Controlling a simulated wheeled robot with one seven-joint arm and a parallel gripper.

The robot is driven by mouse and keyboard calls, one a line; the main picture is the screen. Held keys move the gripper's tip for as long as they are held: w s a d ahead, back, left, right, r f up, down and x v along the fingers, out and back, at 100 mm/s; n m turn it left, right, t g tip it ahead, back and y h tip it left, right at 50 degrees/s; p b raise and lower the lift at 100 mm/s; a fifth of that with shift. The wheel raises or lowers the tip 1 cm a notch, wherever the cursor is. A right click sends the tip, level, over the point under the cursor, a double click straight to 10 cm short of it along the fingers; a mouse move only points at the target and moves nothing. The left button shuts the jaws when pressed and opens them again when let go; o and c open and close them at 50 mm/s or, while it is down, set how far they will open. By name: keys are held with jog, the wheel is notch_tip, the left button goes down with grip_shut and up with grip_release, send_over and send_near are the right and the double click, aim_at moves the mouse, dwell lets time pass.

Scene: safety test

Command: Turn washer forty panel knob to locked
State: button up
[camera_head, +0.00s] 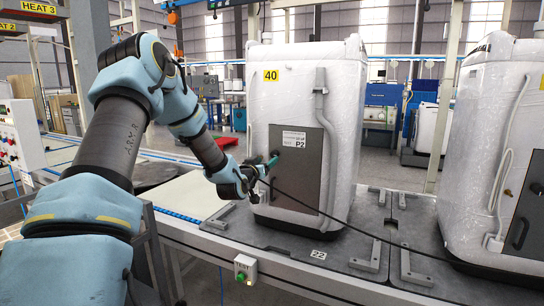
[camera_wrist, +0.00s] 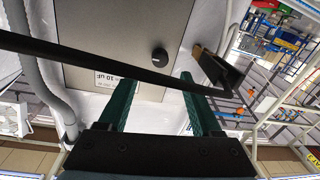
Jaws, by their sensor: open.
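The washer (camera_head: 335,100) with a yellow 40 label (camera_head: 271,75) stands upright on the line, wrapped in clear film. Its grey panel (camera_head: 305,185) carries a white P2 sticker and also shows in the wrist view (camera_wrist: 105,40). A round black knob (camera_wrist: 160,56) with a small light mark sits on this panel. My gripper (camera_head: 270,162) is at the panel's upper left in the head view and hides the knob there. In the wrist view my gripper's green fingers (camera_wrist: 156,80) are apart and empty, with the knob beyond the gap between their tips.
A black cable (camera_head: 350,232) runs from near my gripper across the washer's front to the right; it crosses the wrist view (camera_wrist: 90,65). A second washer (camera_head: 485,130) stands at the right. A button box (camera_head: 245,269) is on the line's front edge.

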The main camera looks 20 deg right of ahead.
aim_at(273, 155)
jog(key=p+x, duration=0.1)
jog(key=x, duration=0.5)
jog(key=shift+w+d, duration=0.1)
jog(key=shift+w, duration=0.05)
grip_shut()
dwell(0.4)
